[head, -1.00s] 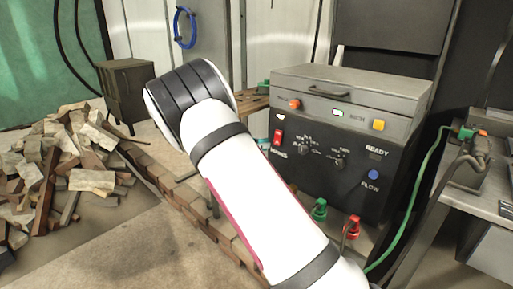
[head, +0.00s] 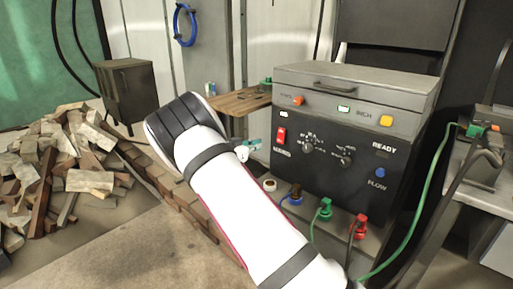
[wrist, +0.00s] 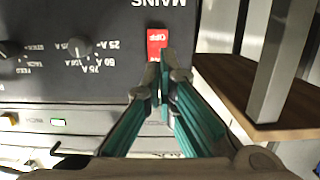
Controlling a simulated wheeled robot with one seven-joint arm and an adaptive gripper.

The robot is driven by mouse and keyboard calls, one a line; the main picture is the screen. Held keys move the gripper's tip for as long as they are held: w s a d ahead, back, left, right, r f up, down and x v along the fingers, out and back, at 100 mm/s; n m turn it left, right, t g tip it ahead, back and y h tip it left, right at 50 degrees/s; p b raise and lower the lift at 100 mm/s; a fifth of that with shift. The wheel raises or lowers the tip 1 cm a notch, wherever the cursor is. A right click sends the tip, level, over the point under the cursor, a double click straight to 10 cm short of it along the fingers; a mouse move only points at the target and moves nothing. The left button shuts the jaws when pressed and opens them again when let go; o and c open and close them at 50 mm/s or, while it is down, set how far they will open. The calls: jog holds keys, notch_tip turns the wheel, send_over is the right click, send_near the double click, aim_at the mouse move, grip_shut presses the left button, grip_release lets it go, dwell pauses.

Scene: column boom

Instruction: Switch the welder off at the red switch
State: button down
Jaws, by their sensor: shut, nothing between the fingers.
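The welder (head: 325,160) is a dark-fronted box with a grey lid. Its red switch (head: 281,135) sits at the left of the front panel, above the MAINS label. The wrist view shows the panel upside down, with the red switch (wrist: 157,42) lettered OFF. My gripper (head: 255,143) is just left of the switch in the head view, its teal fingers closed and empty. In the wrist view my gripper's fingertips (wrist: 164,72) overlap the switch's lower edge. I cannot tell whether they touch it.
Green (head: 325,209) and red (head: 361,226) connectors stand in front, with cables. A wooden shelf (head: 238,101) is behind my gripper. A low brick edge (head: 175,192) runs at left.

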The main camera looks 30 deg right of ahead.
aim_at(279, 140)
jog(key=b+x, duration=0.1)
jog(key=x, duration=0.9)
jog(key=shift+w+d+b, duration=0.15)
jog(key=shift+d+b, duration=0.2)
jog(key=shift+f, duration=0.1)
